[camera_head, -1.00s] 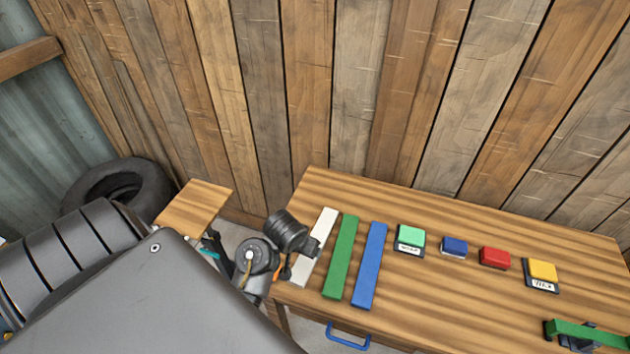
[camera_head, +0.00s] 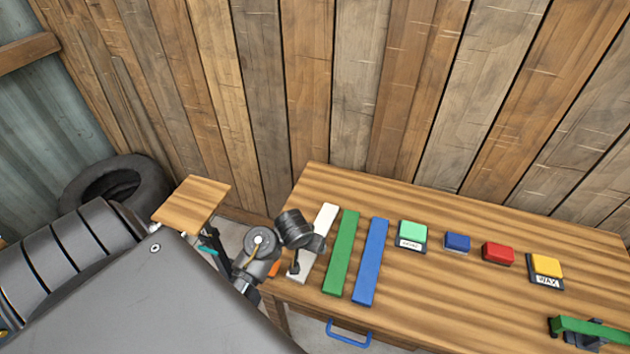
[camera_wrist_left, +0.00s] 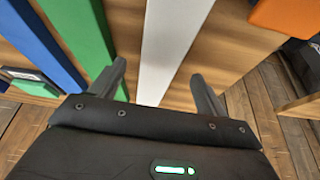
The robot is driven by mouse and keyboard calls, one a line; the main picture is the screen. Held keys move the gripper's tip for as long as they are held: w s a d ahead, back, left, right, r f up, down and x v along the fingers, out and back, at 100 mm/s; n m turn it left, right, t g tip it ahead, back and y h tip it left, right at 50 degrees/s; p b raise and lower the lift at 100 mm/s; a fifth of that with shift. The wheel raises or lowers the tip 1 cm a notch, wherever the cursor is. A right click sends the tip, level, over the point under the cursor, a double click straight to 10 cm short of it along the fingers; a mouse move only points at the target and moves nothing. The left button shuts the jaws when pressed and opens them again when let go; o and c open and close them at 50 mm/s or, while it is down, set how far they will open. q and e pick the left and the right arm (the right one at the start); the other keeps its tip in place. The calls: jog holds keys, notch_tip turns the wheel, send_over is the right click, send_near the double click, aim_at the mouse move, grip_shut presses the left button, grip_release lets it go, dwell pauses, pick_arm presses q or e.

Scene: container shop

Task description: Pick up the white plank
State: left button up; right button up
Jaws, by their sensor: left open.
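The white plank (camera_head: 327,216) lies lengthwise on the wooden table near its left edge, partly hidden behind my left gripper in the head view. My left gripper (camera_head: 310,255) is over the plank's near half. In the left wrist view my left gripper (camera_wrist_left: 160,72) is open, with one finger on each side of the white plank (camera_wrist_left: 168,45) and visible room on both sides. I cannot tell how far the fingertips are above the tabletop. My right gripper is not in view.
A green plank (camera_head: 341,254) and a blue plank (camera_head: 370,262) lie just right of the white one. Green, blue, red and yellow blocks stand farther right on the table (camera_head: 450,295). A green bar (camera_head: 590,328) on a dark holder is at the right edge.

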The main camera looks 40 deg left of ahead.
pick_arm(q)
jog(key=x, duration=0.3)
jog(key=shift+w+a+f+b, duration=0.1)
jog(key=shift+w+f+b, duration=0.1)
jog(key=shift+b, duration=0.2)
jog(key=shift+s, duration=0.1)
jog(key=c, duration=1.2)
